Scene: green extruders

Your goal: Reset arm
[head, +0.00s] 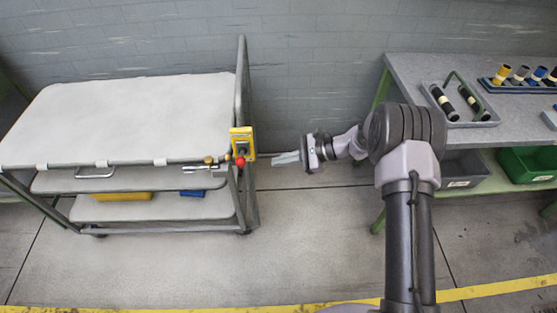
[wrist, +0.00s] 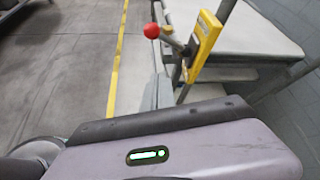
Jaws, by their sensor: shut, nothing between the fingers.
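My gripper (head: 287,158) is at the end of my arm, held out to the left over the gap between the cart and the workbench. Its fingers are shut and hold nothing. In the wrist view the gripper fingers (wrist: 157,92) point toward the cart's lever with a red ball knob (wrist: 151,31). The knob also shows in the head view (head: 240,162), a little left of the fingertips and apart from them. The lever is on a yellow bracket (wrist: 205,42) at the cart's corner post.
The cart (head: 120,110) with several shelves stands at left. A workbench (head: 420,66) at right bears a grey tray (head: 486,122) with black cylinders and a blue rack (head: 515,86) of coloured cylinders. A grey bin (head: 463,172) and a green bin (head: 525,165) are below. A yellow floor line (head: 490,289) crosses in front.

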